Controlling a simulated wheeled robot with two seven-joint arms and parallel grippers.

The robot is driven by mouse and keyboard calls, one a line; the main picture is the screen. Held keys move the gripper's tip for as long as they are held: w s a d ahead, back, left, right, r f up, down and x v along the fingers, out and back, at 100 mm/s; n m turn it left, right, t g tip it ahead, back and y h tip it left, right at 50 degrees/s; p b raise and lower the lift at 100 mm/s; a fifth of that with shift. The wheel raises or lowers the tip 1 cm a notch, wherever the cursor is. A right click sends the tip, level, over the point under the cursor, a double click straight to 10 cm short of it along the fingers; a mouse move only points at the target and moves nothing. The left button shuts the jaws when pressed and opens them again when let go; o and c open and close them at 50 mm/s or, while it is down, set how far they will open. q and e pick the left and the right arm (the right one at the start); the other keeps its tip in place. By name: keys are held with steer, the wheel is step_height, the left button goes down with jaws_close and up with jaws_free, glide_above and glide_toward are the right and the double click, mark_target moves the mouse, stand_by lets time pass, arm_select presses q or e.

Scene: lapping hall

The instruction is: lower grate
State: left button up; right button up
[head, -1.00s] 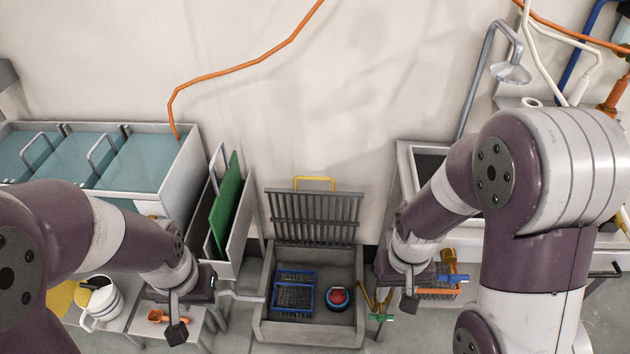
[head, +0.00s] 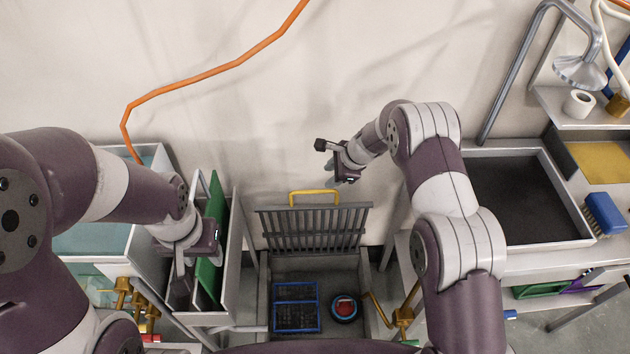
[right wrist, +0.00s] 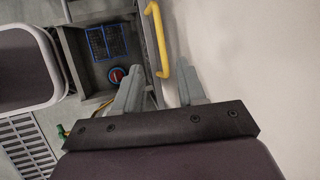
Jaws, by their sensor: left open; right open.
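The grey slatted grate (head: 313,231) stands raised against the wall, at the back of a grey floor basin (head: 266,295). A yellow handle (head: 315,193) is on its top edge. My right gripper (head: 324,160) is open and empty, above and to the right of the handle in the head view. In the right wrist view the yellow handle (right wrist: 158,40) lies just beyond the open fingers (right wrist: 160,95), apart from them. My left gripper (head: 180,262) is by the narrow bin with the green board; its fingertips are hard to make out, and nothing shows in it.
The basin holds a blue wire basket (head: 296,307) and a round red-and-blue item (head: 344,307). A green board (head: 213,235) stands in the narrow bin at left. A dark-topped sink (head: 515,200) is at right. The wall is close behind the grate.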

mark_target(311, 191)
steer(key=x, duration=1.2)
steer(key=shift+w, duration=0.15)
jaws_close()
